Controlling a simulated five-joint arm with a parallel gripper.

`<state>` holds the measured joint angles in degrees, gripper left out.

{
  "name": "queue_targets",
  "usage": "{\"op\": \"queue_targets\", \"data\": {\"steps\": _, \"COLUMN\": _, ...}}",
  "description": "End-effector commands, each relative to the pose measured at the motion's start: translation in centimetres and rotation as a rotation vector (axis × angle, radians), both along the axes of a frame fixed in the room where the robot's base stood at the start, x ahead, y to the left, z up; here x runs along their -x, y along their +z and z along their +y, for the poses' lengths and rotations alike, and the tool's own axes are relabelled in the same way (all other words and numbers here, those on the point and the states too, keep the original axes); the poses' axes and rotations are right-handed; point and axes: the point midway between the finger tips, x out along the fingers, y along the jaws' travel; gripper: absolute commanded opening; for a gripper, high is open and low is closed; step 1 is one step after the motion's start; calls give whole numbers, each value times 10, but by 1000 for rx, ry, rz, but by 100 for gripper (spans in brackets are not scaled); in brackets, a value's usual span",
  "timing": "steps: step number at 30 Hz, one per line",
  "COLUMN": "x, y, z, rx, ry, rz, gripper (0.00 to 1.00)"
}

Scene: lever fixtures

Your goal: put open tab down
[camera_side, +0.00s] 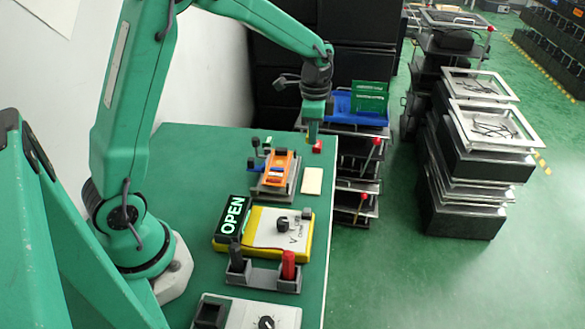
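The open tab (232,216) is a black plate with bright "OPEN" lettering. It stands raised and tilted at the left end of a yellow-edged box with a white top (272,235), on the green table. My gripper (312,134) points down near the table's far right edge, beyond the orange device and well apart from the tab. Its fingers are too small to show whether they are open or shut. I see nothing clearly held in it.
An orange device (279,166) on a grey base and a cream block (312,181) lie behind the box. A holder with black and red handles (262,277) stands in front, then a white knob box (262,313). The green table (185,165) is clear at left.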

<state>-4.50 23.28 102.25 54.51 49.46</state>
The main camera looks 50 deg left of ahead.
Motion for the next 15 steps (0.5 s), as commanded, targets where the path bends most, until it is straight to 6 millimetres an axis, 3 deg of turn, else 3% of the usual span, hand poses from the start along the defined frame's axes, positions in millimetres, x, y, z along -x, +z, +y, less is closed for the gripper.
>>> {"op": "queue_targets", "data": {"steps": 8, "x": 19, "y": 5, "z": -47, "rx": 0, "ry": -7, "rz": -3, "gripper": 0}}
{"op": "queue_targets", "data": {"steps": 15, "x": 52, "y": 9, "z": -100, "rx": 0, "ry": -8, "rz": -1, "gripper": 0}}
